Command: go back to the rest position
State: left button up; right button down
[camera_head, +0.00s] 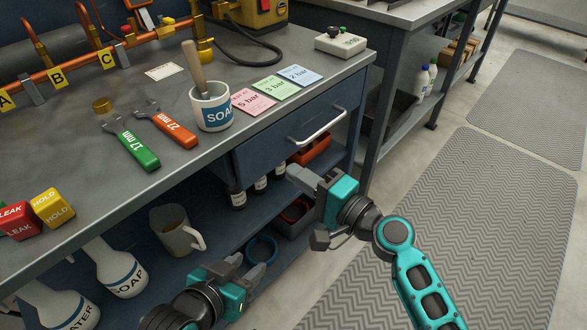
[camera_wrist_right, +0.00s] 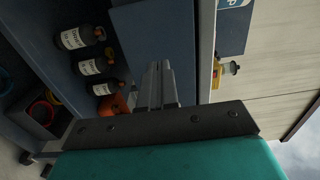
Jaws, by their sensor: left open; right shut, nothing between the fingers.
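My left gripper (camera_head: 238,272) is open and empty, low in front of the bench's lower shelf near the bottom of the head view. My right gripper (camera_head: 304,180) is shut with nothing in it, in front of the bench below the drawer handle (camera_head: 318,125). In the right wrist view its fingers (camera_wrist_right: 158,88) lie together, pointing toward the bench. Neither gripper visibly holds anything; from these views I cannot tell how close the right fingertips are to the bench front.
The workbench top (camera_head: 180,185) holds a SOAP cup (camera_head: 212,112), two wrenches, coloured cards and HOLD and LEAK blocks. The drawer (camera_head: 290,135) looks closed. Bottles, a jug (camera_head: 175,232) and bins fill the shelf below. The floor mat (camera_head: 480,220) at right is clear.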

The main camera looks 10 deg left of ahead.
jog(key=s+d+f+n+h, duration=0.5)
jog(key=s+d+f, duration=0.15)
jog(key=d, duration=0.25)
jog(key=s+d+f+n+h, duration=0.4)
jog(key=s+d+f+h, duration=0.15)
jog(key=s+d, duration=0.2)
pick_arm(q)
jog(key=s+a+r+y+p, duration=0.1)
jog(key=a+r+p, duration=0.3)
jog(key=r+p, duration=0.9)
jog(key=shift+s+a+r+p, duration=0.25)
jog(key=shift+s+p, duration=0.2)
jog(key=shift+p, duration=2.95)
pick_arm(e)
jog(key=d+r+h, duration=0.1)
jog(key=d+r, duration=0.2)
jog(key=r, duration=0.4)
jog(key=s+d+r+h, duration=0.1)
jog(key=d+r, duration=0.2)
jog(key=r, duration=0.3)
jog(key=shift+s+r+t, duration=0.25)
jog(key=shift+r+t, duration=0.15)
jog(key=shift+d+h, duration=0.1)
jog(key=shift+h, duration=0.15)
